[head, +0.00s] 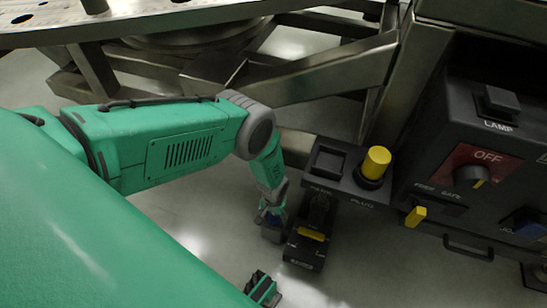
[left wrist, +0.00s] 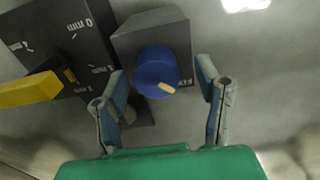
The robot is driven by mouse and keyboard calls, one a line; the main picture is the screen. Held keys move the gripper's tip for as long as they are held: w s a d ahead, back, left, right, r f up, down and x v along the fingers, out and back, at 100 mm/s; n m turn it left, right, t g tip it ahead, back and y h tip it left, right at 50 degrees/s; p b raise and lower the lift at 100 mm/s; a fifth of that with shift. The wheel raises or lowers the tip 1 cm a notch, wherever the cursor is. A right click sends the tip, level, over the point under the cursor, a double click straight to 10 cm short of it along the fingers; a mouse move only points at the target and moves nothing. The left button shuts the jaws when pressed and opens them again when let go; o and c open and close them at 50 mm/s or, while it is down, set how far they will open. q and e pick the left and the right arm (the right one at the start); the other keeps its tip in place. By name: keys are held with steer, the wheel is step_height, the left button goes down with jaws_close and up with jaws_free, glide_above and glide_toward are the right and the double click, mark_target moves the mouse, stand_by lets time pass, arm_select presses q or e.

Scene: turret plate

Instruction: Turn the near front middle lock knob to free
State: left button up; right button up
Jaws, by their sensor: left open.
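A blue round knob (left wrist: 157,72) with a short yellow mark sits on the face of a dark grey block (left wrist: 133,38) in the left wrist view. The mark points to the lower right, towards a partly visible label that seems to read "FIX". My left gripper (left wrist: 163,84) is open, with one finger on each side of the knob. Gaps show between the fingers and the knob, and I cannot tell whether they are level with it. In the head view my left gripper (head: 271,214) points down over the small block (head: 272,232) and hides most of the knob.
Right of the small block stands a black block (head: 304,255) with a yellow lever (head: 311,234). Farther right are a yellow plug (head: 376,162) on a dark box and a control box (head: 480,130) with an OFF switch. Metal frame beams (head: 310,70) pass behind my arm.

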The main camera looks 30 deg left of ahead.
arm_select(q)
steer(key=shift+d+f, duration=0.1)
steer(key=shift+f, duration=0.35)
steer(key=shift+d, duration=0.2)
steer(key=shift+a, duration=0.1)
steer(key=shift+c, duration=0.8)
steer(key=shift+a+f, duration=0.1)
steer(key=c, duration=1)
arm_select(e)
steer(key=shift+d+f, duration=0.25)
steer(key=shift+f, duration=0.35)
